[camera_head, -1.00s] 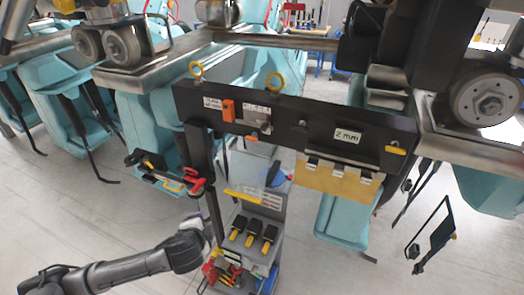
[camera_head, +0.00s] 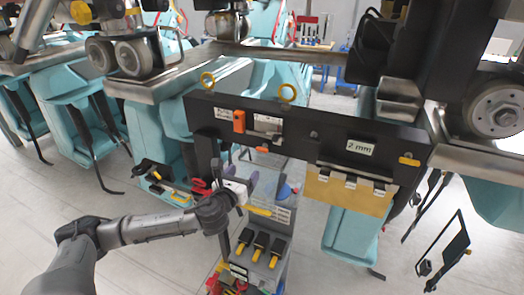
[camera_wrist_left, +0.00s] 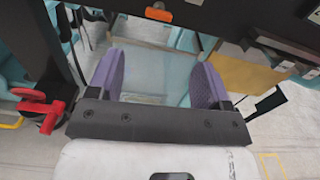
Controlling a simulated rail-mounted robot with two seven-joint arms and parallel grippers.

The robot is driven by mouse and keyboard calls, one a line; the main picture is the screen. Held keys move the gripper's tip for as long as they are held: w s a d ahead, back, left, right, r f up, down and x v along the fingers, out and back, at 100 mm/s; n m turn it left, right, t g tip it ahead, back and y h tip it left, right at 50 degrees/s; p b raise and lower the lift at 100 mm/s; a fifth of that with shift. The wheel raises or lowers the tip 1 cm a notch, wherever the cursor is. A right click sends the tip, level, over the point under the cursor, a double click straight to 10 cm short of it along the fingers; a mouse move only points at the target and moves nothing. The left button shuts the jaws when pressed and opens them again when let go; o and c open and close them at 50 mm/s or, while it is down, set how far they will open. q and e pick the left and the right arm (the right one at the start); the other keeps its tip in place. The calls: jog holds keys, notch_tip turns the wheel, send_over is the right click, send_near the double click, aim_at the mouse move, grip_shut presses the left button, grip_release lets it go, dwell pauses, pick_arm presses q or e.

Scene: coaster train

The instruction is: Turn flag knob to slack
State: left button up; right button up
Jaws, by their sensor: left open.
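A small orange knob (camera_head: 262,149) sits at the lower edge of the black bar (camera_head: 300,138), below a metal plate. It also shows at the top of the left wrist view (camera_wrist_left: 158,14). I cannot tell which way it is turned. A larger orange block (camera_head: 239,121) is on the bar's face, up and left of the knob. My left gripper (camera_head: 243,174) is below and left of the knob, pointing up towards the bar. My right gripper is not in view.
A black post with red clamps (camera_wrist_left: 42,108) stands left of my left gripper. A tan plate (camera_head: 348,192) hangs from the bar at right. A trolley (camera_head: 262,225) with black and yellow tools stands below. Teal seats (camera_head: 75,130) are behind.

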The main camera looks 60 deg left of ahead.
aim_at(261, 150)
pick_arm(q)
jog(key=shift+m, duration=0.4)
jog(key=p+x, duration=0.1)
jog(key=x, duration=1.2)
jog(key=shift+w+a, duration=0.3)
jog(key=c, duration=0.9)
